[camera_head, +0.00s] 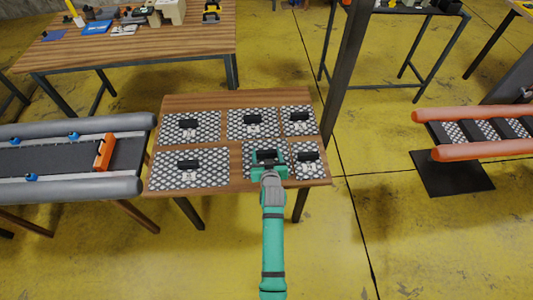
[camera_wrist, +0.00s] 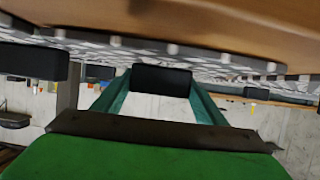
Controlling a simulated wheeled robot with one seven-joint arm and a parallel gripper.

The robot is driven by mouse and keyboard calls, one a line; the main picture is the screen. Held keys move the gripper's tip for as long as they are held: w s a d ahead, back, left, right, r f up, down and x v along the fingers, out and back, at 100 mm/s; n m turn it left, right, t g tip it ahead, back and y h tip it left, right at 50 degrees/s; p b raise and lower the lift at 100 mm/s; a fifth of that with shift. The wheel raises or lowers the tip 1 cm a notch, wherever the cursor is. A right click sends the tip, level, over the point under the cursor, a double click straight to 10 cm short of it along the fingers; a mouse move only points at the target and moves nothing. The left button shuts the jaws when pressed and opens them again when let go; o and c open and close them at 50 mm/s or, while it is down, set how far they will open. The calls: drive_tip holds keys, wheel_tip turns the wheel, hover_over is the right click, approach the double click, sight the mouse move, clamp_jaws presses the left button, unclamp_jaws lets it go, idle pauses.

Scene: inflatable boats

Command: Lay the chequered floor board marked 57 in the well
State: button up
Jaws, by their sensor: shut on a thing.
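Several chequered floor boards with black handles lie on a wooden table. Their marks are too small to read, so I cannot tell which is 57. My gripper (camera_head: 268,158) is over the front middle board (camera_head: 249,147) and partly hides it. In the wrist view, my gripper (camera_wrist: 160,80) is shut on that board's black handle (camera_wrist: 161,78). I cannot tell whether the board is clear of the table. At the left, a grey boat (camera_head: 70,189) has a long dark well (camera_head: 60,158) between its tubes, with no chequered board showing in it.
The wooden table (camera_head: 240,98) also carries other boards (camera_head: 190,168) close around my gripper. An orange-tubed boat (camera_head: 480,150) with chequered boards is at right. A dark post (camera_head: 345,75) rises behind the table's right side.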

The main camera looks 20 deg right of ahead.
drive_tip(key=shift+f, duration=0.1)
drive_tip(key=o, duration=1.3)
drive_tip(key=v, duration=1.2)
